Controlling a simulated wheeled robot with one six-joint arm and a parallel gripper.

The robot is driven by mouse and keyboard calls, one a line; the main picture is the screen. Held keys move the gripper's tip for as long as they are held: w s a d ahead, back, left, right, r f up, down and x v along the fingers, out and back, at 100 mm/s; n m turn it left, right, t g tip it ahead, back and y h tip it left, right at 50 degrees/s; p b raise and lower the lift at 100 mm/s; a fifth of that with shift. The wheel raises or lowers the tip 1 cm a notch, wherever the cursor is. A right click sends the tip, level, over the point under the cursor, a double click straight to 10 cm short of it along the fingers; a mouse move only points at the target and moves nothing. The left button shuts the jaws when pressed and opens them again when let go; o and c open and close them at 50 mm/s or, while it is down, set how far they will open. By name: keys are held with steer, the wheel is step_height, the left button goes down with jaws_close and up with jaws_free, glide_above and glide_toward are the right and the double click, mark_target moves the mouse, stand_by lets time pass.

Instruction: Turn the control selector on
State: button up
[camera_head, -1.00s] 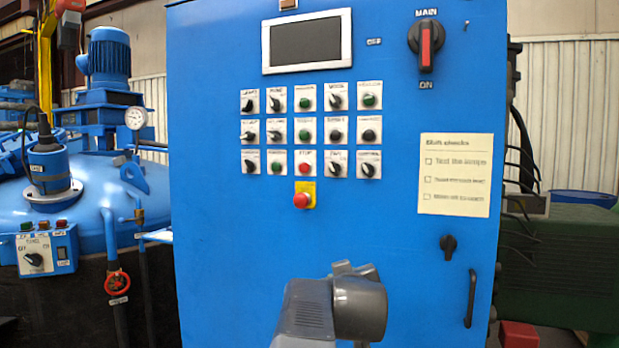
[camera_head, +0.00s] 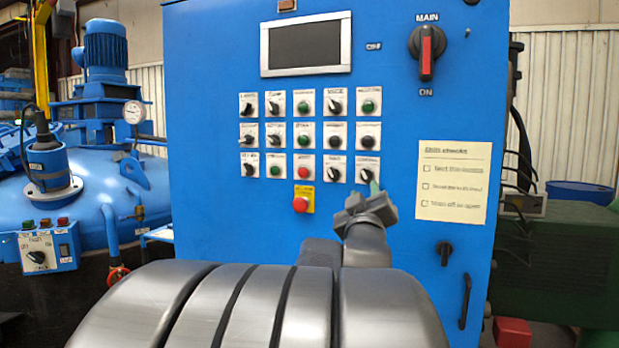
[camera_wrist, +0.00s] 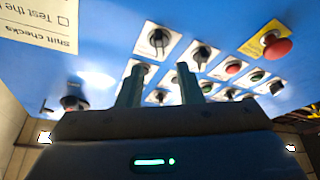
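The control selector (camera_head: 365,174) is a small black knob on a white plate at the right end of the bottom row of panel controls. My gripper (camera_head: 376,188) is in front of its lower right part and partly hides it. In the wrist view the control selector (camera_wrist: 159,40) shows whole, just beyond the fingertips and roughly between their lines. The two greenish fingers of my gripper (camera_wrist: 160,68) stand apart with nothing between them. No contact with the knob is visible. Its exact setting is too small to read.
The blue cabinet carries several neighbouring knobs and buttons, including a black selector (camera_head: 335,172) just left. A red emergency stop (camera_head: 301,204) sits below the rows. A paper checklist (camera_head: 453,181) is to the right. The main switch (camera_head: 427,52) points down at ON.

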mark_target(365, 176)
steer(key=x, duration=0.7)
steer(key=shift+p, duration=0.35)
steer(key=shift+c, duration=0.2)
jaws_close()
